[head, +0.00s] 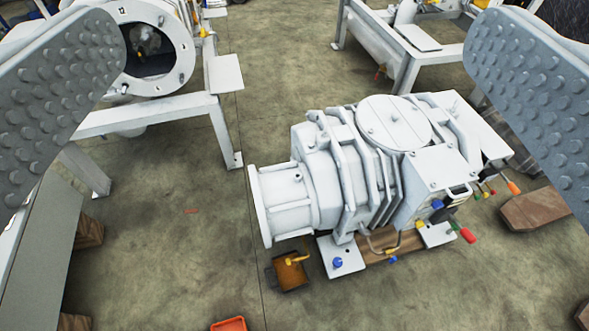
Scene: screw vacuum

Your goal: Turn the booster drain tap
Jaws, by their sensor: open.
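The booster appears to be the white ribbed machine (385,160) with a round top cover, at the centre right on the floor. A small yellow tap handle (298,258) is low beneath its flanged left end, just over a small brown tray (290,275). Another yellow fitting (392,250) is under its body. I cannot tell for certain which is the drain tap. My gripper (296,70) is open and empty. Its two studded grey fingers frame the left and right edges of the view, apart from the booster and the taps.
Blue (337,262), red (467,235) and orange (513,187) handles stick out around the booster. A white frame with a large round flanged chamber (150,50) stands at the upper left. Another white frame (400,50) is behind. An orange container (229,324) is at the bottom edge.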

